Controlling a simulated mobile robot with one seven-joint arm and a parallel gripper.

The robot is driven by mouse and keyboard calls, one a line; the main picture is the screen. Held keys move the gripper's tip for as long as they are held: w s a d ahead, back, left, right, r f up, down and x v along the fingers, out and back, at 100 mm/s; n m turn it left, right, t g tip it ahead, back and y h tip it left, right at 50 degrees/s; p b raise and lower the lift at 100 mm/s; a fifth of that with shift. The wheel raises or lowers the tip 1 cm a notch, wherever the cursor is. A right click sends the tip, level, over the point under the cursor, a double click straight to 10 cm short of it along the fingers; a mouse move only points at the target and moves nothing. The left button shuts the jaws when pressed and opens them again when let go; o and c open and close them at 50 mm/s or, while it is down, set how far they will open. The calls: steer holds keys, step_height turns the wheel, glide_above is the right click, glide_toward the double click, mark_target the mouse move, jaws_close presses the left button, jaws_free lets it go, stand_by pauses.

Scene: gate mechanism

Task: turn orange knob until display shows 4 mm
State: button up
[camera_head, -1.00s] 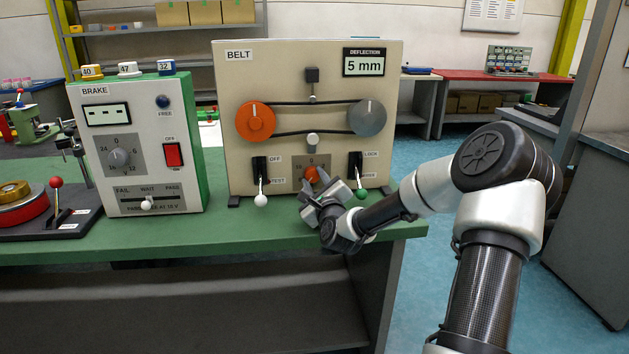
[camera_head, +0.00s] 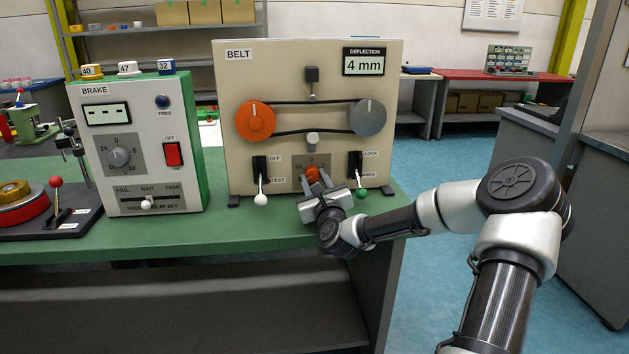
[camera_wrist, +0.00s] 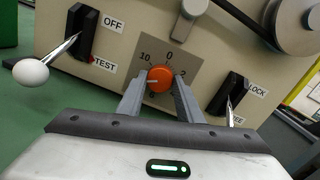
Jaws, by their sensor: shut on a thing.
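The small orange knob (camera_head: 312,174) is on a grey dial plate low on the beige BELT panel (camera_head: 235,75). In the wrist view the orange knob (camera_wrist: 160,79) sits between my two grey fingers, with a pale mark toward its left side. My gripper (camera_head: 322,193) is shut on the knob; its fingers (camera_wrist: 160,92) lie on either side of it. The dial numbers 0, 2 and 10 show around the knob. The deflection display (camera_head: 364,62) reads 4 mm.
Left of the knob is the OFF/TEST lever (camera_head: 261,185) with a white ball. Right of it is the LOCK lever (camera_head: 357,175) with a green ball, close to my gripper. A large orange pulley (camera_head: 255,122) and grey pulley (camera_head: 367,118) carry the belt. The BRAKE box (camera_head: 140,150) stands left.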

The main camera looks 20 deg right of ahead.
steer(key=o, duration=1)
steer(key=shift+o, duration=0.2)
steer(key=r+p+v, duration=0.1)
steer(key=p+v, duration=0.2)
steer(key=v, duration=1.4)
steer(key=shift+s+f, duration=0.25)
steer(key=shift+f, duration=0.15)
